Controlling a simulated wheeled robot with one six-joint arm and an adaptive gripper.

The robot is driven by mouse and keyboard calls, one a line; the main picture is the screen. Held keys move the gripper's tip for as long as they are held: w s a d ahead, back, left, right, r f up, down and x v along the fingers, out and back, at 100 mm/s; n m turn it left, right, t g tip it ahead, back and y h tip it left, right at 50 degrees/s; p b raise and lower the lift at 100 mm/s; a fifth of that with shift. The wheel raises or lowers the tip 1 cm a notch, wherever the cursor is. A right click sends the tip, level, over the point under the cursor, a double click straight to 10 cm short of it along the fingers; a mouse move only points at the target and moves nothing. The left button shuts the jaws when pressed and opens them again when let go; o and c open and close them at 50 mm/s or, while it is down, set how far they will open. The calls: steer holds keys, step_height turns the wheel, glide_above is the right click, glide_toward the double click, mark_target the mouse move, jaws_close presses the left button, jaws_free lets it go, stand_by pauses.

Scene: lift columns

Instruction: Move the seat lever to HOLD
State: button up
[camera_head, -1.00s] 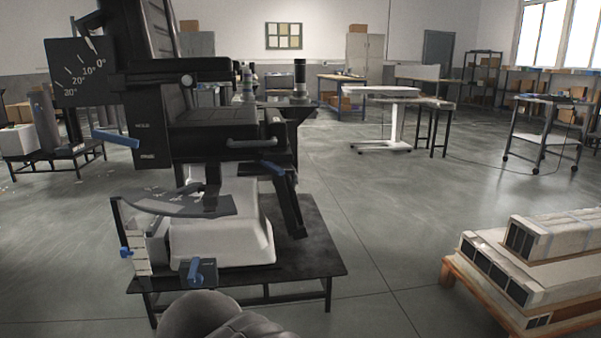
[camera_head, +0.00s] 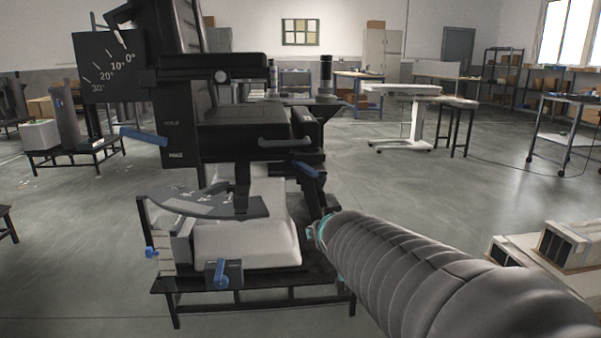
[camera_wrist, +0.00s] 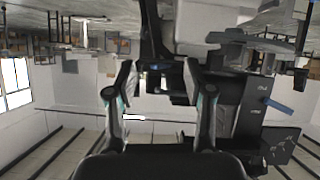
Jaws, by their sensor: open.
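A blue lever (camera_head: 144,135) sticks out to the left of the black seat's side panel (camera_head: 174,132). Its outer end is slightly higher than its inner end. The panel has a HOLD mark above the lever's inner end and a lower mark too small to read surely. The lever also shows in the upside-down wrist view (camera_wrist: 278,106), at the right. My gripper (camera_wrist: 158,75) is open and empty, with its two fingers apart, clear of the lever. In the head view my grey arm hides most of it, low and right of the seat.
A dial plate (camera_head: 115,67) with degree marks stands above the lever. Other blue handles sit on the right side (camera_head: 308,168), low at the front (camera_head: 220,273) and low left (camera_head: 151,252). A pallet of boxes (camera_head: 560,245) is at right.

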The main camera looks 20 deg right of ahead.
steer(key=w+d+r+n+t, duration=0.1)
steer(key=w+d+r+t, duration=0.25)
steer(key=w+d, duration=0.55)
steer(key=n+t+y, duration=0.2)
steer(key=t+y, duration=0.1)
steer(key=y, duration=0.3)
glide_toward(316, 172)
steer(key=w, duration=0.3)
steer(key=w+a, duration=0.1)
steer(key=w, duration=0.6)
steer(key=shift+w+a+r+p, duration=0.15)
steer(key=shift+w+p, duration=0.15)
steer(key=shift+p, duration=0.05)
jaws_close()
